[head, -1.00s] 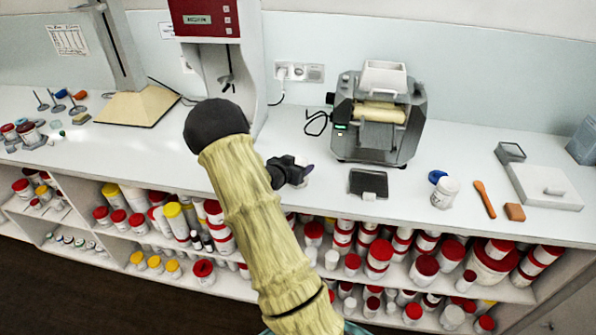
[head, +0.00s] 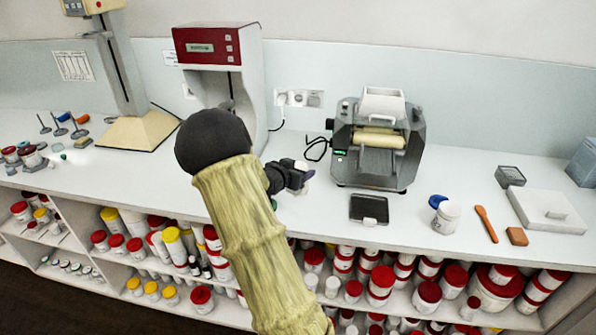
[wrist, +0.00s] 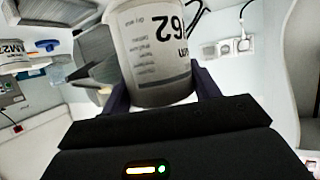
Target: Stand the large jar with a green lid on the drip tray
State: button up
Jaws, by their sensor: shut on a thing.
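My gripper (head: 302,178) is shut on a whitish jar, held between its two fingers in the wrist view. The jar (wrist: 156,58) shows a printed label reading upside down with "62"; its lid is not clearly seen there. In the head view the jar is mostly hidden by my gripper and arm, with a small green patch (head: 273,203) just below, perhaps its lid. The dark flat square in front of the roller mill looks like the drip tray (head: 362,209); it has a pale tab at its front edge. My gripper is left of it, apart from it.
The roller mill (head: 378,143) stands behind the tray. Right of the tray are an open white jar (head: 446,217), a blue lid (head: 437,201), an orange spatula (head: 486,223) and a white slab (head: 545,209). A red-topped machine (head: 215,60) stands behind my arm. Shelves below hold many jars.

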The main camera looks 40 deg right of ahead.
jog(key=shift+a, duration=0.1)
jog(key=shift+w+a+p, duration=0.1)
jog(key=shift+a+p, duration=0.2)
jog(key=shift+p, duration=0.3)
jog(key=a+f+n+t+y+p, duration=0.1)
jog(key=a+n+t+y+p, duration=0.2)
jog(key=a, duration=0.8)
jog(key=s+a+f+n+t+y+p, duration=0.1)
jog(key=a+n+y+p, duration=0.4)
jog(key=a, duration=0.6)
jog(key=a+f+n+t+y+p, duration=0.3)
jog(key=a+p, duration=0.4)
jog(key=a, duration=0.4)
jog(key=n+t+y, duration=0.1)
jog(key=n, duration=0.1)
jog(key=shift+s+n+t+y, duration=0.3)
jog(key=shift+n+t, duration=0.1)
jog(key=shift+w, duration=0.15)
